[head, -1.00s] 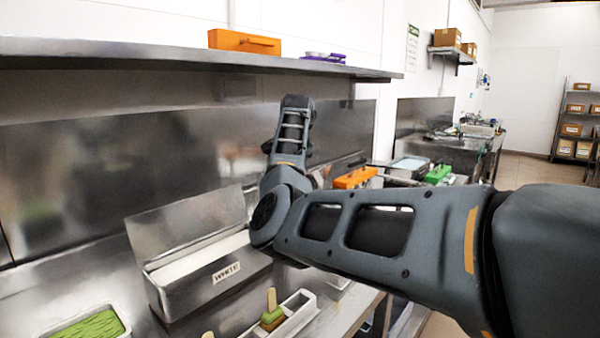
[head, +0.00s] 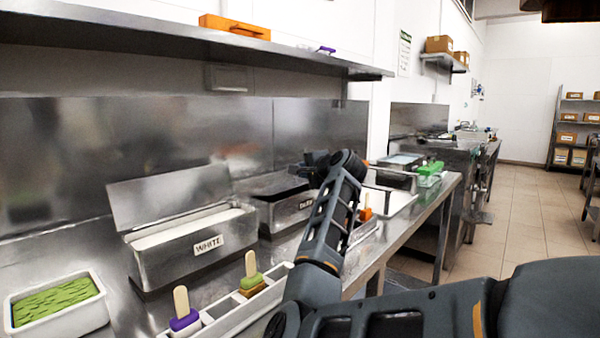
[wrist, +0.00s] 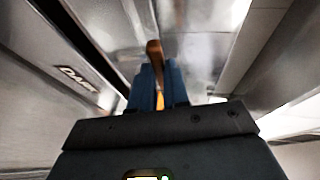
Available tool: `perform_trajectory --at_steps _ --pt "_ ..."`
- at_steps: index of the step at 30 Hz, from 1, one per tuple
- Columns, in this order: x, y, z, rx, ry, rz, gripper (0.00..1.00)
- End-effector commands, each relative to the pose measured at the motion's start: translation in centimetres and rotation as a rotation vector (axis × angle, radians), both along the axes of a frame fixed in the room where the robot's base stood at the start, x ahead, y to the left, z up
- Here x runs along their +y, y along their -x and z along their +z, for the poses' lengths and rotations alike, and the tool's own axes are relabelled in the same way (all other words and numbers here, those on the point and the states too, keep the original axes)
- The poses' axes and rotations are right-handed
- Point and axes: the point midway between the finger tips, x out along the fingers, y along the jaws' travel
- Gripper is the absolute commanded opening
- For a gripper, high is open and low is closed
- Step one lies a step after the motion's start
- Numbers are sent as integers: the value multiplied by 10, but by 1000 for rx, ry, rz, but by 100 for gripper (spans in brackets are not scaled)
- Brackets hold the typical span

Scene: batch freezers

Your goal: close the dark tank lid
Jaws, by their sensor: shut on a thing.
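The dark tank (head: 290,214) is a steel box behind the white tank's right end, partly hidden by my arm. Its steel lid (head: 262,183) sits low and tilted over it, with a black gap between lid and rim. The label and front wall show at left in the wrist view (wrist: 78,80), with a dark slit above. My gripper (head: 318,160) is at the tank's right end; its fingers are hard to see in the head view. In the wrist view its blue fingers (wrist: 156,78) are shut on a narrow brown thing (wrist: 154,52); I cannot tell whether it touches the lid.
The white tank (head: 190,248) stands left with its lid (head: 170,195) raised. A rack (head: 225,318) holding ice pops stands in front. A green-filled tray (head: 60,325) is at lower left. A steel shelf (head: 180,42) runs overhead. The aisle floor (head: 520,200) is clear at right.

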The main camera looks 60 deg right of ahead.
Motion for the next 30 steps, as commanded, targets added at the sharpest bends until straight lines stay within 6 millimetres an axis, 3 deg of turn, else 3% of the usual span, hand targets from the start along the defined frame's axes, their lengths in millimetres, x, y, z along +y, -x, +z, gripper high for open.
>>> perform_trajectory --at_steps 12,29,30 --pt "2 11 -25 17 -5 1 0" --pt "2 12 -35 29 -13 3 0" --pt "2 12 -35 28 -14 2 21"
